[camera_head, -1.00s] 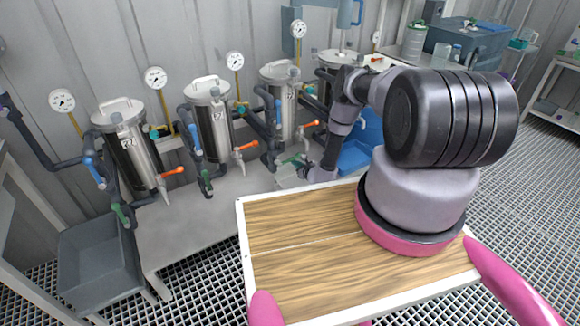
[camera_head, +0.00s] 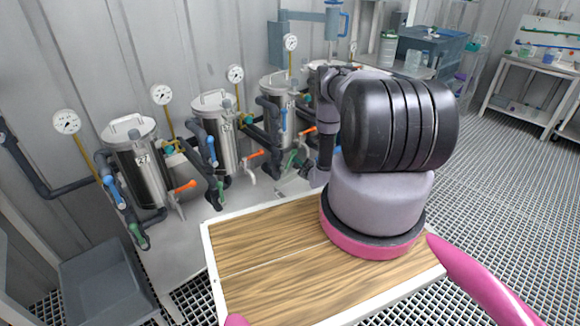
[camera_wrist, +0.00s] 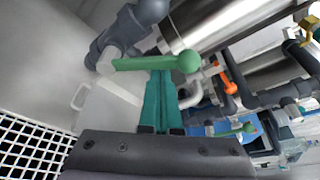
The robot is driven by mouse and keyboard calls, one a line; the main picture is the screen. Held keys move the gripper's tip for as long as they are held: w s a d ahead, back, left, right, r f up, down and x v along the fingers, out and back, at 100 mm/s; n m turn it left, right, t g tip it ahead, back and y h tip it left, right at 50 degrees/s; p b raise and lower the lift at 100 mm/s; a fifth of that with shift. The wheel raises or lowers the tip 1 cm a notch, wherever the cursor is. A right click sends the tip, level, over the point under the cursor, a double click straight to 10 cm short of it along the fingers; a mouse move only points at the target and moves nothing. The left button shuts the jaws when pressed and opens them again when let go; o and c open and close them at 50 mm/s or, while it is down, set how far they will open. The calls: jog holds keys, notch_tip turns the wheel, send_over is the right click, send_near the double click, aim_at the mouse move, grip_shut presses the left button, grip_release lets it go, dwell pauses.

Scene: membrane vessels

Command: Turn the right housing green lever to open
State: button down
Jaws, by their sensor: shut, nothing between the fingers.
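Several steel housings stand in a row against the wall in the head view. The rightmost housing (camera_head: 318,72) is partly hidden behind my arm, and its green lever does not show there. Another green lever (camera_head: 290,160) shows left of my arm. In the wrist view, a green lever with a ball end (camera_wrist: 150,64) lies across the tips of my gripper (camera_wrist: 161,74). The green fingers are shut and at or touching the lever's underside, not around it. I cannot tell for certain which housing this lever belongs to. A second green lever (camera_wrist: 235,131) shows farther right.
Orange levers (camera_head: 186,186) and blue levers (camera_head: 112,190) sit on neighbouring piping. A grey tub (camera_head: 100,285) stands at lower left. Dark pipes and an orange lever (camera_wrist: 229,83) crowd the right of the wrist view. Open grating floor lies at right.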

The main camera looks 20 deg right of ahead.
jog(key=n, duration=0.1)
jog(key=a, duration=0.1)
jog(key=r+n, duration=0.1)
jog(key=shift+s+a+n+t+h, duration=0.25)
jog(key=shift+a+n+t+h, duration=0.05)
jog(key=shift+a+t+h, duration=0.1)
jog(key=shift+s+a+r, duration=0.15)
jog(key=shift+a+r, duration=0.1)
jog(key=shift+a, duration=0.45)
jog(key=d, duration=0.4)
jog(key=s, duration=0.9)
jog(key=shift+a, duration=0.15)
